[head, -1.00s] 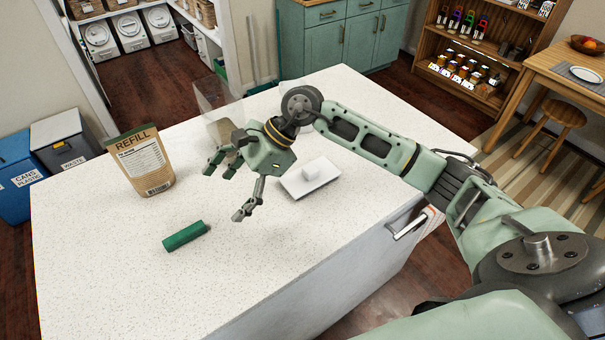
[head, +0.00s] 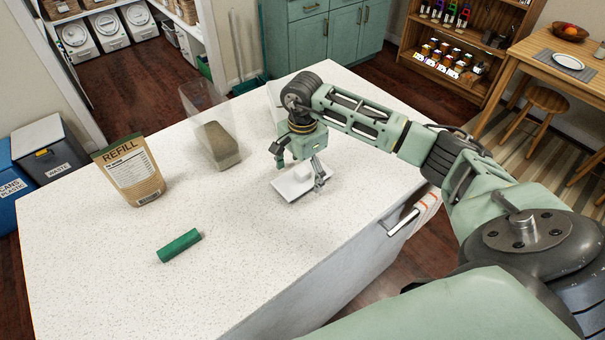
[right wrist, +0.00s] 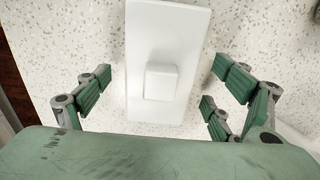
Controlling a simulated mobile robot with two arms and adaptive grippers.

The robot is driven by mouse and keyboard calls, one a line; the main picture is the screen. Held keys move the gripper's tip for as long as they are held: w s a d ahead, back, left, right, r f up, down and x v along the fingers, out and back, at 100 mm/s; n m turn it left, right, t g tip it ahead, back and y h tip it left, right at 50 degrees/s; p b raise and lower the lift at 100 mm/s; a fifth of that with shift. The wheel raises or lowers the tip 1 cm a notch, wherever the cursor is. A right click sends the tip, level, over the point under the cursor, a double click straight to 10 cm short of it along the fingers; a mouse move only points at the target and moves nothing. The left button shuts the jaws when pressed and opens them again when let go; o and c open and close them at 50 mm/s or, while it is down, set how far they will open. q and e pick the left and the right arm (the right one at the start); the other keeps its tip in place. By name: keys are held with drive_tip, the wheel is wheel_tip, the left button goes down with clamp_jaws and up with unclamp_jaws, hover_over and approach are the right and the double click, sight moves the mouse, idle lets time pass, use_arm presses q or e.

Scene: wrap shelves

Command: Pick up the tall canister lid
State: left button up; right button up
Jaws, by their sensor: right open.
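The white rectangular lid (head: 289,190) with a small square knob lies flat on the speckled counter. It also shows in the right wrist view (right wrist: 165,30), its knob (right wrist: 160,83) near the middle. My right gripper (head: 299,174) points down over the lid, open and empty. In the right wrist view its fingers (right wrist: 165,92) are spread on either side of the lid, with gaps showing between. The tall clear canister (head: 216,130) stands behind and left of the lid, with brown contents in its bottom. My left gripper is out of view.
A brown refill pouch (head: 134,173) stands at the left of the counter (head: 90,260). A green cylinder (head: 179,246) lies nearer the front. The counter's right edge, with a drawer handle below, runs close to the lid. The front-left counter is clear.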

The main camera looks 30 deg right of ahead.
drive_tip(key=shift+f, duration=0.2)
drive_tip(key=c, duration=1.3)
drive_tip(key=shift+r, duration=0.15)
